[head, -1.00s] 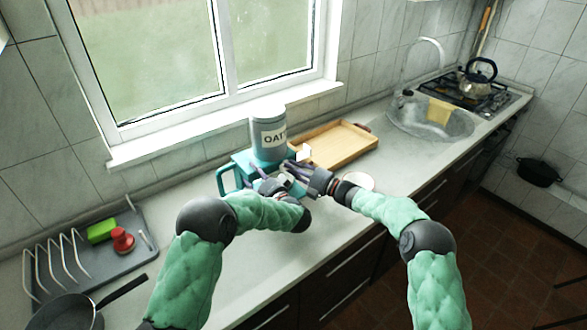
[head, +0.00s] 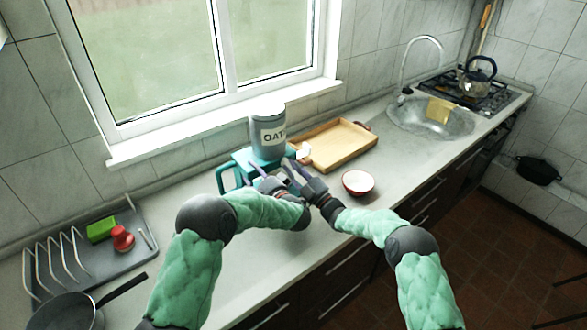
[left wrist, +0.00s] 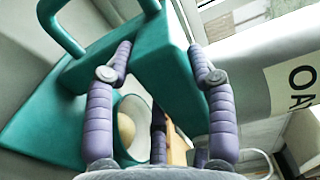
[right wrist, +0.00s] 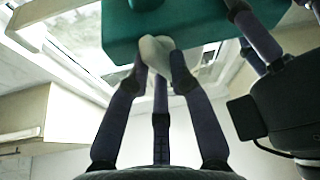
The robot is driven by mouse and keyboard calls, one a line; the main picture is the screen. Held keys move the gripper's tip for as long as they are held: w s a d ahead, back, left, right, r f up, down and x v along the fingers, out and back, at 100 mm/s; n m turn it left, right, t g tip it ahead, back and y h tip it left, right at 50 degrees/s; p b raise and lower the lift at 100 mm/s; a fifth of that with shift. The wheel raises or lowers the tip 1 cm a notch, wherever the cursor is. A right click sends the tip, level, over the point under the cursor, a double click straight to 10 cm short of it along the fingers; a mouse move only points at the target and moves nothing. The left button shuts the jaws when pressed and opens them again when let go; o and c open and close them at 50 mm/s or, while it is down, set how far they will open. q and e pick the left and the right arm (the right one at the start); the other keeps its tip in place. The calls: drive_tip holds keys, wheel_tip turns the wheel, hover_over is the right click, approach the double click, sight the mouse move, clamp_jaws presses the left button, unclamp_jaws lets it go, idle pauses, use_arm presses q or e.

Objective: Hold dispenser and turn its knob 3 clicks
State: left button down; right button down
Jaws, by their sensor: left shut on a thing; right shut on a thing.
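The dispenser has a grey canister (head: 267,133) marked "OAT" on a teal body (head: 240,157) with a teal loop handle at its left. It stands upright on the counter by the window. My left gripper (head: 266,183) is shut on the teal body; its two fingers press on either side of a teal block (left wrist: 172,75) in the left wrist view. My right gripper (head: 291,168) is at the dispenser's front right. In the right wrist view its fingers close on a pale knob (right wrist: 155,48) against the teal body (right wrist: 190,22). The fingers partly hide the knob.
A red bowl (head: 357,183) with a white inside sits close to the right of my right gripper. A wooden tray (head: 340,148) lies behind it. A grey dish rack (head: 75,262) and a pan (head: 70,312) are at the left. The sink (head: 430,118) is further right.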

use_arm(q)
drive_tip(key=shift+f, duration=0.1)
use_arm(e)
drive_tip(key=shift+f+m+t+h, duration=0.1)
drive_tip(key=shift+m+t+h, duration=0.45)
drive_tip(key=shift+m, duration=1)
drive_tip(key=shift+m+t+h, duration=0.45)
drive_tip(key=shift+m+t, duration=0.2)
drive_tip(key=shift+m, duration=0.9)
drive_tip(key=c, duration=1.1)
unclamp_jaws()
drive_tip(key=shift+a, duration=0.1)
drive_tip(key=shift+s, duration=0.1)
drive_tip(key=v, duration=0.7)
drive_tip(key=shift+s, duration=0.2)
drive_tip(key=shift+f, duration=0.15)
